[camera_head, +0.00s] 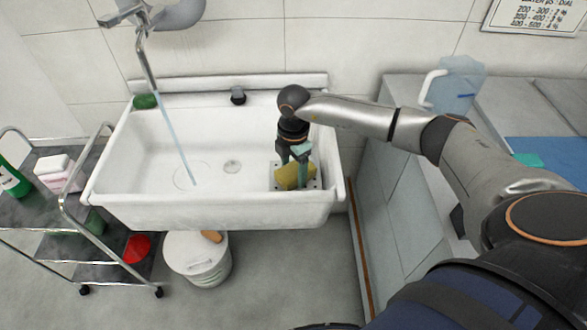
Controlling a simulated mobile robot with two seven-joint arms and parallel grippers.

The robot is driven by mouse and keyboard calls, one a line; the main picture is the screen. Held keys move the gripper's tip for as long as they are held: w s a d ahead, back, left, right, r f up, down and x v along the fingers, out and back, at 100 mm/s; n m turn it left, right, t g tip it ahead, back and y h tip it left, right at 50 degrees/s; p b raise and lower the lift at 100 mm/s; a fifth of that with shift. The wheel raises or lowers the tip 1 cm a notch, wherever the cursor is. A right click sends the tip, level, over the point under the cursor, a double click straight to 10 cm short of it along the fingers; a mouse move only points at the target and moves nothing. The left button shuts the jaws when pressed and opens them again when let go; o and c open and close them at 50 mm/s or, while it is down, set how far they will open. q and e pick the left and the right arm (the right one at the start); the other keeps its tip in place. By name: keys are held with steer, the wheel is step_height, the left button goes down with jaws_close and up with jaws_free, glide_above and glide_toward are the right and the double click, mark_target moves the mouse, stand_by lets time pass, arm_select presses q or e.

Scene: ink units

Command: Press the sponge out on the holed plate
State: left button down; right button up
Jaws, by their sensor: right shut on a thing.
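The yellow sponge (288,178) is in the right part of the white sink, at the holed plate (312,183). My right gripper (300,158) points down into the sink and is shut at the sponge, with a teal-green part (302,149) showing between its fingers. The sponge looks tilted. Whether it presses flat on the plate cannot be told from here. The plate shows only around the sponge's edges. My left gripper is not in view.
The sink (140,208) has water running from the tap (145,60) at its left. A green sponge (145,101) and a dark knob (238,96) sit on its back ledge. A white bucket (205,270) stands below. A trolley (62,215) stands left; a clear jug (458,85) stands on the right counter.

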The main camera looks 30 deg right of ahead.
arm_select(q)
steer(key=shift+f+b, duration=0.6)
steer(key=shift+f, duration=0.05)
arm_select(e)
steer(key=shift+f, duration=1.1)
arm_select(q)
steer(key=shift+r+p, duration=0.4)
arm_select(e)
steer(key=shift+s+f, duration=0.1)
steer(key=shift+f, duration=0.15)
stand_by(2.5)
